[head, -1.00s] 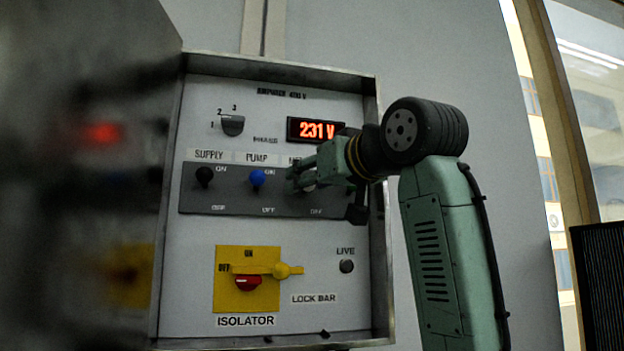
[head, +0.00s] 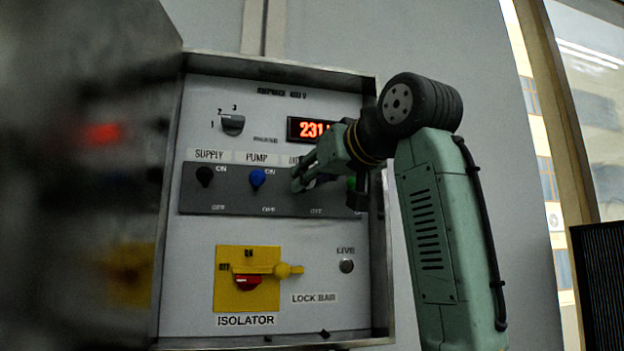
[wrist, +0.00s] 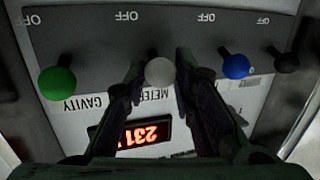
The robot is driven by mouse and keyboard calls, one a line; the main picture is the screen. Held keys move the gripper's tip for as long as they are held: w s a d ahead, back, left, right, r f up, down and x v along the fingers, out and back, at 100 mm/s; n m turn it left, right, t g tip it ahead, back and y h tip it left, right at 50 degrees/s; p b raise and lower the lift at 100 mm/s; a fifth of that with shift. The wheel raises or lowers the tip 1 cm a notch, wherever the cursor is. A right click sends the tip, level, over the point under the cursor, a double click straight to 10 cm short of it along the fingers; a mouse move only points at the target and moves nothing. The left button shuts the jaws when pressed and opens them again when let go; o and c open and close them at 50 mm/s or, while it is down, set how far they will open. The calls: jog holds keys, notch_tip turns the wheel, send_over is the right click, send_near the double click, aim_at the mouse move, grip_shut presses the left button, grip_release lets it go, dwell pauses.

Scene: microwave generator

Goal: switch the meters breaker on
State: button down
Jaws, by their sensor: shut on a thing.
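The meters breaker's white ball knob (wrist: 160,71) sits between my gripper's two fingers (wrist: 160,80) in the wrist view, above the upside-down METERS label (wrist: 151,95). In the head view my gripper (head: 303,177) reaches in from the right and is shut on this knob (head: 311,183), which is partly hidden. The knob stands roughly in line with the blue pump knob (head: 257,178) and black supply knob (head: 204,175), both nearer their ON marks. The meters ON mark is hidden behind my gripper. Its OFF mark shows below.
The green cavity knob (wrist: 57,83) is close beside my gripper. A red display (head: 308,129) is above. The yellow isolator (head: 247,279) with its lock bar and the LIVE lamp (head: 346,266) are below. The cabinet's metal rim (head: 380,250) borders the panel at right.

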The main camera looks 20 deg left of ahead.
jog(key=shift+r, duration=0.1)
jog(key=c, duration=1.3)
grip_release()
jog(key=shift+c, duration=0.2)
jog(key=v, duration=1.2)
